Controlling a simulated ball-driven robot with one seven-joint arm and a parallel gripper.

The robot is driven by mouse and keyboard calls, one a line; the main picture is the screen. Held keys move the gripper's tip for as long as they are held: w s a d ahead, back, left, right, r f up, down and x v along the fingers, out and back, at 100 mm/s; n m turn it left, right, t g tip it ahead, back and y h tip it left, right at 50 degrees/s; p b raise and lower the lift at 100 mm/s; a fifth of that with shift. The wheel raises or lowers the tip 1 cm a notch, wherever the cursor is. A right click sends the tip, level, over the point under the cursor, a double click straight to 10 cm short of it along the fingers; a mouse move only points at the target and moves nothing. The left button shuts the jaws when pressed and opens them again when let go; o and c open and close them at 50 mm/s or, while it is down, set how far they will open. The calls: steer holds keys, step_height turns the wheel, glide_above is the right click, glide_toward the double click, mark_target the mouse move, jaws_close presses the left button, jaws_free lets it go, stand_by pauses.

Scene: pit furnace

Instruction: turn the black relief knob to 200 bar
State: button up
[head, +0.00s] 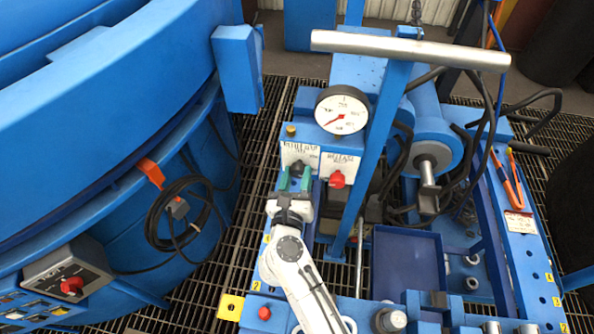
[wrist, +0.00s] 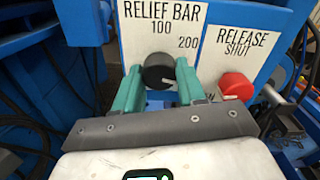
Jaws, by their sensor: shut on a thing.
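The black relief knob (wrist: 158,71) sits on a white plate (wrist: 180,25) lettered RELIEF BAR, with 100 above the knob and 200 to its upper right. A small pale mark shows on the knob's lower right face, away from the 200. My gripper (wrist: 159,82) has its teal fingers on either side of the knob, shut on it. In the head view my gripper (head: 295,180) reaches up to the knob (head: 297,169), which is partly hidden between the fingers. The pressure gauge (head: 342,109) stands above, its red needle pointing lower left.
A red release knob (wrist: 236,85) sits close to the right of my fingers, on its own plate marked RELEASE SHUT. A blue upright with a grey crossbar (head: 410,49) rises to the right. A large blue round vessel (head: 90,130) stands on the left, with a coiled black cable.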

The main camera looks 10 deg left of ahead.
steer(key=n+p, duration=0.4)
steer(key=n, duration=0.1)
steer(key=shift+r, duration=0.2)
steer(key=shift+f+n+p, duration=0.15)
steer(key=shift+n+p, duration=0.95)
steer(key=shift+n, duration=0.8)
steer(key=o, duration=1)
steer(key=shift+o, duration=0.2)
steer(key=shift+s, duration=0.1)
steer(key=s, duration=1)
steer(key=shift+s+a, duration=0.15)
steer(key=shift+s, duration=0.2)
